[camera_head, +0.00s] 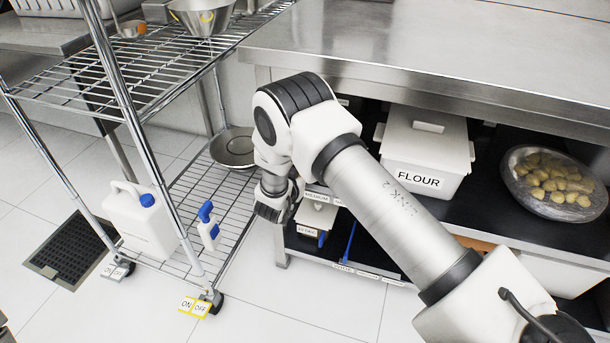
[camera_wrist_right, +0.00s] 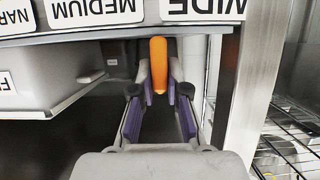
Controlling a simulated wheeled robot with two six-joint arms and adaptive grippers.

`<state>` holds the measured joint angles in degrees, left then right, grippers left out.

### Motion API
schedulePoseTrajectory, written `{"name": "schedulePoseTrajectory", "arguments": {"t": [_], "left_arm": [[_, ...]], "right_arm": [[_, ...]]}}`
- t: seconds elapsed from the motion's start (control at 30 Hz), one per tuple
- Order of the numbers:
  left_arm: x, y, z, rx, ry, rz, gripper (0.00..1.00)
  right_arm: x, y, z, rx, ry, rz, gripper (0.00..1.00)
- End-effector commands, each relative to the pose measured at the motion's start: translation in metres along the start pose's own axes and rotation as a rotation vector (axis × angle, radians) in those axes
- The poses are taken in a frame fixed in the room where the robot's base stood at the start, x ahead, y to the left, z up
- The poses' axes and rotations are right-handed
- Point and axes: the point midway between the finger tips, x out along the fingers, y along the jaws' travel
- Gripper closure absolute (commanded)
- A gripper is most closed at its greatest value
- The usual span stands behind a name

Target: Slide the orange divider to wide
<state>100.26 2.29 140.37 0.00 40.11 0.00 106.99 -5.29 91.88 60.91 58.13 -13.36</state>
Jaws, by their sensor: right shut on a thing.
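The orange divider (camera_wrist_right: 158,65) shows in the right wrist view as an upright orange bar under the shelf edge. It stands just below the left end of the upside-down WIDE label (camera_wrist_right: 203,9), close to the gap beside the MEDIUM label (camera_wrist_right: 95,11). My right gripper (camera_wrist_right: 159,80) is shut on the divider, with a finger on each side of it. In the head view my right gripper (camera_head: 272,208) reaches down to the left end of the lower shelf, and the divider is hidden there. My left gripper is not in view.
A steel post (camera_wrist_right: 253,85) stands right of the gripper, with a wire rack (camera_wrist_right: 290,145) beyond it. A white bin (camera_wrist_right: 40,75) sits to the left. In the head view the wire rack (camera_head: 180,70) stands close left of my arm; a FLOUR bin (camera_head: 425,150) is right.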

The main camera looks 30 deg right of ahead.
Motion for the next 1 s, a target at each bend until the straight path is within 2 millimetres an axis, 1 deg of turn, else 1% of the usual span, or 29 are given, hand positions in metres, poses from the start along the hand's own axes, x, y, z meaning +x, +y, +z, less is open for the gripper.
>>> {"name": "schedulePoseTrajectory", "arguments": {"t": [0.03,0.07,0.1,0.13,0.43,0.53,0.67,0.8,0.9,1.0], "left_arm": [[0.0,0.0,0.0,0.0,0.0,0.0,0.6],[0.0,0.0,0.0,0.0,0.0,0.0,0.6],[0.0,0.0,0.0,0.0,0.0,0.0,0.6],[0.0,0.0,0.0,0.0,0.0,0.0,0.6],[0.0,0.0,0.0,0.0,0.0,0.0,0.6],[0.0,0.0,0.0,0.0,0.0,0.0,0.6],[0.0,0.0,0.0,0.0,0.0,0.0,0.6],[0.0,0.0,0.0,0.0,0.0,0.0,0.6],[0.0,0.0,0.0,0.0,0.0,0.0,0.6],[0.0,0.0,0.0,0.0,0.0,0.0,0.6]], "right_arm": [[0.0,0.0,-0.001,0.0,0.001,0.0,1.0],[0.0,0.0,-0.001,0.0,0.001,0.0,0.82],[0.0,0.0,-0.001,0.0,0.001,0.0,0.68],[0.0,0.0,-0.001,0.0,0.001,0.0,0.6],[-0.001,0.0,0.0,0.0,0.0,0.0,0.6],[-0.009,-0.001,0.0,-0.002,0.0,-0.002,0.6],[-0.035,-0.001,-0.001,-0.004,0.001,-0.003,0.6],[-0.073,-0.002,-0.001,-0.006,0.003,-0.005,0.6],[-0.096,-0.001,-0.001,-0.004,0.003,-0.003,0.6],[-0.112,-0.001,0.0,-0.002,0.002,-0.003,0.6]]}}
